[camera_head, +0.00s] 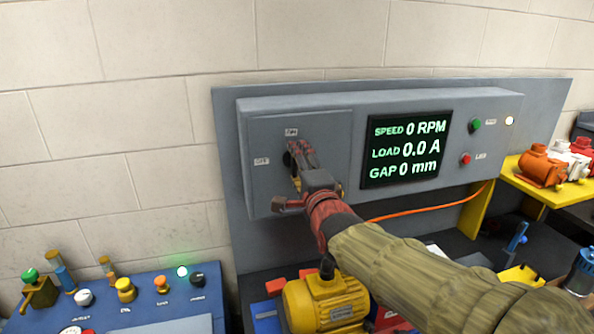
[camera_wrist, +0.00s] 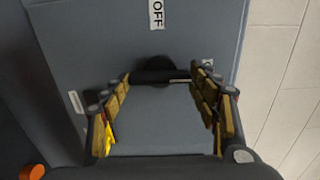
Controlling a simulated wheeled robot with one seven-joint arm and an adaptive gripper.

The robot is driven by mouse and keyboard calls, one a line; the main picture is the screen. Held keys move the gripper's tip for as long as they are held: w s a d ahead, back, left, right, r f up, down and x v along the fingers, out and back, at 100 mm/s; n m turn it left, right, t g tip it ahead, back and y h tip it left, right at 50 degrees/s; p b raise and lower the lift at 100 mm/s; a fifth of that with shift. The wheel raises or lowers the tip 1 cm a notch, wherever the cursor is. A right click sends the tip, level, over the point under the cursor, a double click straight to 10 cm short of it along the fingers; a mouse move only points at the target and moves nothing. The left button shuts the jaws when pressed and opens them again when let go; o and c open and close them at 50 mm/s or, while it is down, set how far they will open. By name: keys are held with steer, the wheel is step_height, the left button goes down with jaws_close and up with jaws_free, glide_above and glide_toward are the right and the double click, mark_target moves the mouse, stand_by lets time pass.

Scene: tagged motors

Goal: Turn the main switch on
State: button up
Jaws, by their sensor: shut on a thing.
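The main switch is a dark rotary knob (camera_head: 287,160) on the left door of the grey control box, with an ON label (camera_head: 291,132) above it and an OFF label (camera_head: 261,161) to its left. In the wrist view the black switch (camera_wrist: 155,74) lies as a bar between the fingertips, with the OFF label (camera_wrist: 157,14) beyond it. My gripper (camera_head: 297,158) is shut on the switch, and it also shows in the wrist view (camera_wrist: 160,78). My fingers hide much of the knob in the head view, so which label it points to cannot be told.
A display (camera_head: 407,150) reads 0 RPM, 0.0 A and 0 mm. A green button (camera_head: 475,126) and a red button (camera_head: 465,159) are to its right. A yellow motor (camera_head: 327,303) stands below my arm. A blue control desk (camera_head: 150,300) is at lower left.

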stand_by(0.3)
steer(key=o, duration=1.1)
steer(key=shift+c, duration=0.2)
steer(key=shift+o, duration=0.5)
steer(key=s+d, duration=0.2)
steer(key=s, duration=0.9)
steer(key=shift+s+d, duration=0.15)
steer(key=shift+s, duration=0.2)
